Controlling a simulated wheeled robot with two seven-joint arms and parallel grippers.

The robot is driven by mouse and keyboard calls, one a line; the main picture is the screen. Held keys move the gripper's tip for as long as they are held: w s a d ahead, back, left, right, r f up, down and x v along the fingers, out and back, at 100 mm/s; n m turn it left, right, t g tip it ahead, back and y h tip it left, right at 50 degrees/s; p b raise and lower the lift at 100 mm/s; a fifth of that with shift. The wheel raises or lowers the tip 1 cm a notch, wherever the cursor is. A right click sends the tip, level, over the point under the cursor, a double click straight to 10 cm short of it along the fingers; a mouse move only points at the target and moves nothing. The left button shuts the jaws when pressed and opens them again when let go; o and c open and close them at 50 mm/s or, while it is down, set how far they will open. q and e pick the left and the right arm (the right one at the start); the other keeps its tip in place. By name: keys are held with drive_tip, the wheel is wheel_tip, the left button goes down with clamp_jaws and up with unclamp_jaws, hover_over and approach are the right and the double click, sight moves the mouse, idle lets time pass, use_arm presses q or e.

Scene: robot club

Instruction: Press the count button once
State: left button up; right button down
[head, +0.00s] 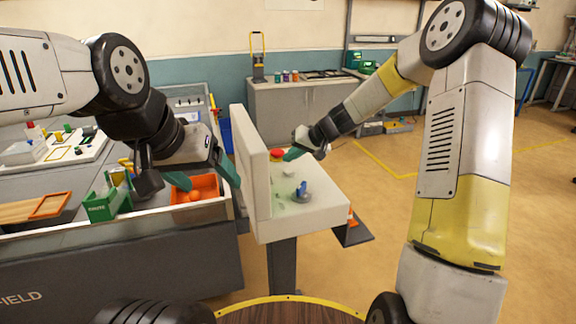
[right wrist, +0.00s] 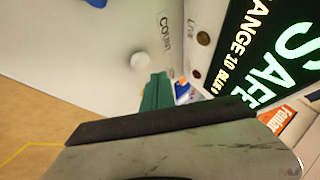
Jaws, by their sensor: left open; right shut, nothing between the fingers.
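The count button is a small round white button (right wrist: 141,61) beside the printed word COUNT in the right wrist view. It sits on the pale top of the console (head: 325,213); I cannot make it out in the head view. My right gripper (head: 291,155) is shut and empty, over the far part of the console top, close to a red button (head: 277,153). Its green fingertips (right wrist: 158,80) show just beside the white button, with a small gap in the picture; their height above it is unclear. My left gripper (head: 204,175) is open and empty, left of the console.
The console has an upright panel (head: 250,165) on its left side and a blue knob (head: 302,188) on top. A lit sign reading SAFE (right wrist: 285,45) shows in the right wrist view.

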sight(290, 171)
drive_tip(key=shift+r, duration=1.9)
drive_tip(key=shift+s+r, duration=0.1)
drive_tip(key=s+d+r+h, duration=0.1)
drive_tip(key=s+d+r, duration=0.2)
drive_tip(key=s+r, duration=0.35)
drive_tip(key=s+d+r+h, duration=0.15)
drive_tip(key=s+r, duration=0.25)
drive_tip(key=s, duration=0.6)
drive_tip(key=s+d+h, duration=0.1)
drive_tip(key=s+d, duration=0.2)
drive_tip(key=s, duration=0.3)
drive_tip(key=s+d, duration=0.3)
drive_tip(key=s, duration=0.3)
drive_tip(key=s+d+m+h, duration=0.1)
drive_tip(key=s+d, duration=0.2)
drive_tip(key=s, duration=0.3)
drive_tip(key=shift+s+t+h, duration=0.25)
drive_tip(key=shift+t+h, duration=0.1)
drive_tip(key=shift+t, duration=0.05)
drive_tip(key=shift+r, duration=0.1)
